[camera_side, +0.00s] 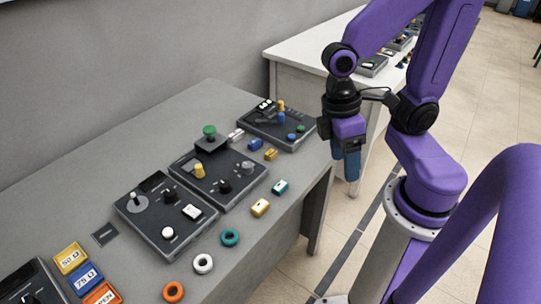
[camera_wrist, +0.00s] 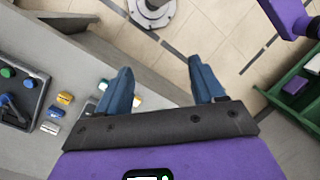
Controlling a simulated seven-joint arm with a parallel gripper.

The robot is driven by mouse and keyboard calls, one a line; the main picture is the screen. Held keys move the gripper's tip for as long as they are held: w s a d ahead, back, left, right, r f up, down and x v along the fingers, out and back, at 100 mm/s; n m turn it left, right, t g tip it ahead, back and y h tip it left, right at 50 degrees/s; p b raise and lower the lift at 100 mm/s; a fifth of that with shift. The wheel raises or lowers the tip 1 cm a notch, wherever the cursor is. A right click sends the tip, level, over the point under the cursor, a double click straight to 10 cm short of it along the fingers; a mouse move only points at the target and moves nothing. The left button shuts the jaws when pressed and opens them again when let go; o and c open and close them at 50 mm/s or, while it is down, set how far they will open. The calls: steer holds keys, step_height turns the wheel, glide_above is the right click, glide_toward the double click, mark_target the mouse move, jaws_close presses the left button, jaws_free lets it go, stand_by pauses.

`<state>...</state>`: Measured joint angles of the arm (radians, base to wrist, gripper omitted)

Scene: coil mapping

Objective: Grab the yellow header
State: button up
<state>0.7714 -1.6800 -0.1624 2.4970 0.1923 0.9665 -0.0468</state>
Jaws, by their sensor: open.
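A small yellow header (camera_side: 271,154) lies on the grey table near its far right end, beside a blue header (camera_side: 256,145) and a white one (camera_side: 236,136). In the wrist view the yellow header (camera_wrist: 65,98) is at the left, outside the jaws, with the blue (camera_wrist: 57,112) and white (camera_wrist: 49,127) ones below it. My gripper (camera_side: 348,165) hangs to the right of the yellow header, by the table's right end, with its blue fingers pointing down.
A control panel (camera_side: 287,138) with knobs stands behind the headers. Other panels and coloured rings lie farther left. A green crate (camera_wrist: 270,92) is at the right in the wrist view.

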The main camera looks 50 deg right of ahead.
steer(key=w+a+f+m+y, duration=0.2)
steer(key=w+a+m+y, duration=0.2)
steer(key=w+m+y, duration=0.5)
steer(key=w+a+f+m+y, duration=0.2)
steer(key=w+a+m+y, duration=0.35)
steer(key=m, duration=0.65)
steer(key=m+t+h, duration=1)
steer(key=m+t, duration=0.6)
steer(key=m, duration=0.5)
glide_above(273, 154)
steer(key=s+a, duration=0.3)
steer(key=a, duration=0.2)
steer(key=f, duration=1.1)
steer(key=shift+s+d+f, duration=0.15)
steer(key=shift+s+f, duration=0.05)
steer(key=shift+f, duration=0.15)
steer(key=s+d+f+m+h, duration=0.3)
steer(key=s+d+f+h, duration=0.1)
steer(key=shift+d+m+h, duration=0.25)
steer(key=shift+m, duration=0.15)
steer(key=shift+x, duration=3.7)
